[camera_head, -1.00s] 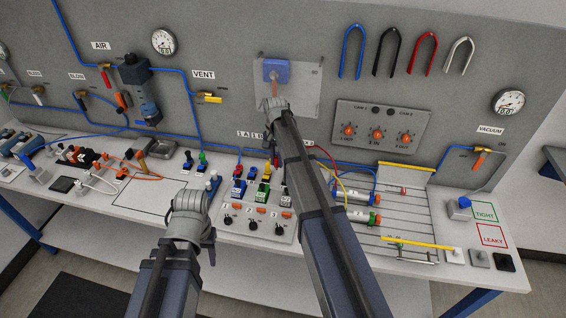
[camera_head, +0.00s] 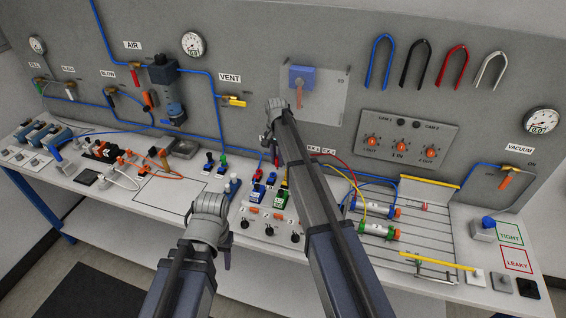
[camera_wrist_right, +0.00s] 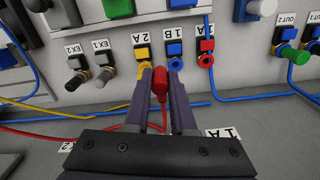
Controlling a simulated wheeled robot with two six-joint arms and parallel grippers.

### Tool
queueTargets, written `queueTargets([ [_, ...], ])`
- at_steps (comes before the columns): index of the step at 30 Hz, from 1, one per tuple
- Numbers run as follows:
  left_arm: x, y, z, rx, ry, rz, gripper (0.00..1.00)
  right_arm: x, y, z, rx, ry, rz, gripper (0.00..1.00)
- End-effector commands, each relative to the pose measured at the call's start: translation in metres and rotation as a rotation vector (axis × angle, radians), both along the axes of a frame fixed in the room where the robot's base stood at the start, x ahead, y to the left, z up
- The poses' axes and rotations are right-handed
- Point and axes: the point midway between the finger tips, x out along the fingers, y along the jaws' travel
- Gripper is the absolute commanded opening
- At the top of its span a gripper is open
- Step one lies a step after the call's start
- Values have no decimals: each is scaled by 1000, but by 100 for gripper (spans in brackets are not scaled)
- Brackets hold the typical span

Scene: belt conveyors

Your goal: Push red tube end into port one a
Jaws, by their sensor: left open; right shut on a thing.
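My right gripper (camera_wrist_right: 163,92) is shut on the red tube end (camera_wrist_right: 160,82), which sits between its fingers. In the wrist view, the labels are upside down. Port 1A (camera_wrist_right: 206,60) has a red ring and is up and right of the held end, with a visible gap. My left gripper (camera_head: 211,206) is open and empty above the bench front.
The red tube (camera_wrist_right: 85,130) trails left below a yellow tube (camera_wrist_right: 50,107). A blue tube (camera_wrist_right: 245,98) runs along the panel foot. A valve block (camera_head: 266,200) stands on the bench between the arms.

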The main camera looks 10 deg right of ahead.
Motion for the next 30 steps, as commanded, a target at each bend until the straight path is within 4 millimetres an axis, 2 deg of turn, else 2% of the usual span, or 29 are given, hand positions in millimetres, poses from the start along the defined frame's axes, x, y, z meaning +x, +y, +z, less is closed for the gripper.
queueTargets([
  [30, 0, 0, -7, 0, 0, 0, 50, 62, 56, -7, 0, 0, 0, 0],
])
